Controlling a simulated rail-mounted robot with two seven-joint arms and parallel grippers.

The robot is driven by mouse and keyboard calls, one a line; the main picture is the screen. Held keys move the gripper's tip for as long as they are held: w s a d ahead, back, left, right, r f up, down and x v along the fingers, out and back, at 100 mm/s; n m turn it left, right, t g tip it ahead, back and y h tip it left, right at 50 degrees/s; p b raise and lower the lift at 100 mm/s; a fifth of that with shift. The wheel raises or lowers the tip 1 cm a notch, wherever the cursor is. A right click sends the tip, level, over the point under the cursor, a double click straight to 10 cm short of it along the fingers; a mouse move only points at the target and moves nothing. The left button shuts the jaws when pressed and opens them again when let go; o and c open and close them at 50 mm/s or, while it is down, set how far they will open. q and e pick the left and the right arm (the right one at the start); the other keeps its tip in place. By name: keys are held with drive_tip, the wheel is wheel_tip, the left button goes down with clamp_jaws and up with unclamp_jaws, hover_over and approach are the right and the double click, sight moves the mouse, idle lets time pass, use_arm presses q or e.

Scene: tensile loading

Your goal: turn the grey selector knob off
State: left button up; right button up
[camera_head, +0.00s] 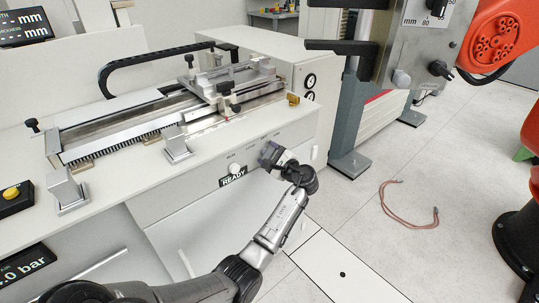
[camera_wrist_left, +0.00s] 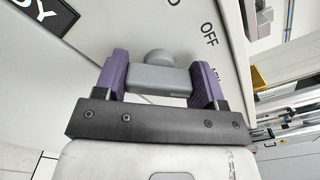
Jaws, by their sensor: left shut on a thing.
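The grey selector knob (camera_wrist_left: 150,76) shows in the left wrist view as a grey bar with a rounded hub, on the pale front panel. My left gripper (camera_wrist_left: 160,84) has its two purple-lined fingers on either end of the bar and is shut on it. The printed word OFF (camera_wrist_left: 209,34) stands on the panel above and right of the knob; another label by the right finger is partly covered. In the head view my left gripper (camera_head: 271,155) is at the cabinet's front panel and hides the knob. My right gripper is not in view.
A READY display (camera_head: 233,177) and a white round button (camera_head: 235,168) are left of my gripper. A slide rig (camera_head: 215,88) lies on the cabinet top. A grey testing machine (camera_head: 350,115) and an orange robot arm (camera_head: 497,40) stand right. A reddish cable (camera_head: 405,218) lies on open floor.

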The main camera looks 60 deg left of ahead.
use_arm(q)
drive_tip(key=shift+n, duration=0.8)
drive_tip(key=shift+f+n, duration=0.1)
drive_tip(key=shift+n, duration=1.1)
drive_tip(key=n+b, duration=0.1)
drive_tip(key=n, duration=0.2)
drive_tip(key=shift+f, duration=0.1)
drive_tip(key=shift+n, duration=0.8)
drive_tip(key=shift+b, duration=0.3)
drive_tip(key=o, duration=0.9)
